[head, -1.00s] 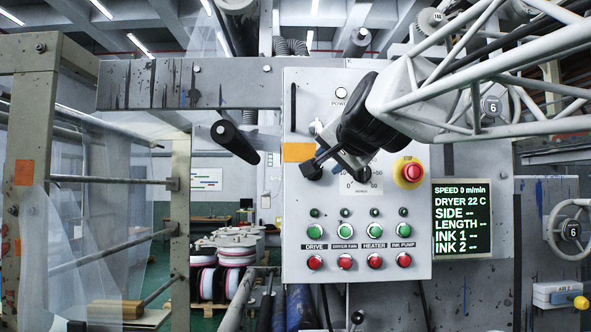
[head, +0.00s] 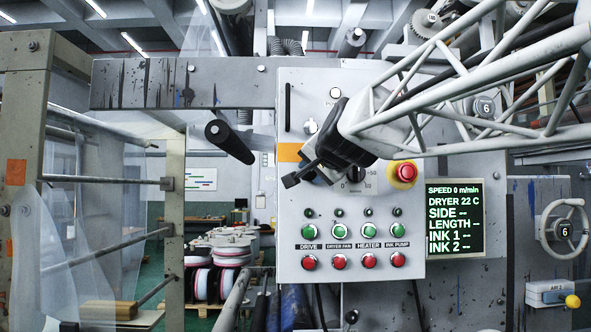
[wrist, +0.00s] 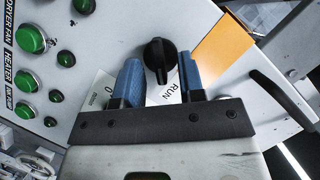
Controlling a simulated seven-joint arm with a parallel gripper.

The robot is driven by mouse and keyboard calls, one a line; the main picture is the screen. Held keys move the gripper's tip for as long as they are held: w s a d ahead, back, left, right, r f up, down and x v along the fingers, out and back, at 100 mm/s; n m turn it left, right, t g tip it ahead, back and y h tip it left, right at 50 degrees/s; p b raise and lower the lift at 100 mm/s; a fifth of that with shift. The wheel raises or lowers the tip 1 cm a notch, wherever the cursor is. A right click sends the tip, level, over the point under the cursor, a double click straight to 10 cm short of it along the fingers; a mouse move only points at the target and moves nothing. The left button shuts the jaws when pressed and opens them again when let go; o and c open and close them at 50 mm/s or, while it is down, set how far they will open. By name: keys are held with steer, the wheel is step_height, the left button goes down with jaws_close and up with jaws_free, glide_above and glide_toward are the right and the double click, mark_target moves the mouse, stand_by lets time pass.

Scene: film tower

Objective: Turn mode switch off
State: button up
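The mode switch (wrist: 158,60) is a black knob on the light grey control panel (head: 292,240). My gripper (head: 302,172) is in front of the panel below the orange label and hides the switch in the head view. In the wrist view its two blue fingers (wrist: 160,75) stand apart, one on each side of the knob, with narrow gaps. I cannot tell whether they reach around the knob or stay short of it.
Green buttons (head: 339,231) and red buttons (head: 339,262) line the lower panel. A red emergency stop (head: 406,172) on a yellow base sits right of the gripper, close under my arm.

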jaws_close()
steer(key=shift+n, duration=0.3)
steer(key=n+h, duration=0.2)
steer(key=n, duration=0.2)
steer(key=a+n+h, duration=0.1)
steer(key=n+h, duration=0.2)
steer(key=n, duration=0.1)
steer(key=n+h, duration=0.3)
steer(key=shift+a+n, duration=0.3)
steer(key=shift+n, duration=0.1)
stand_by(0.8)
stand_by(0.4)
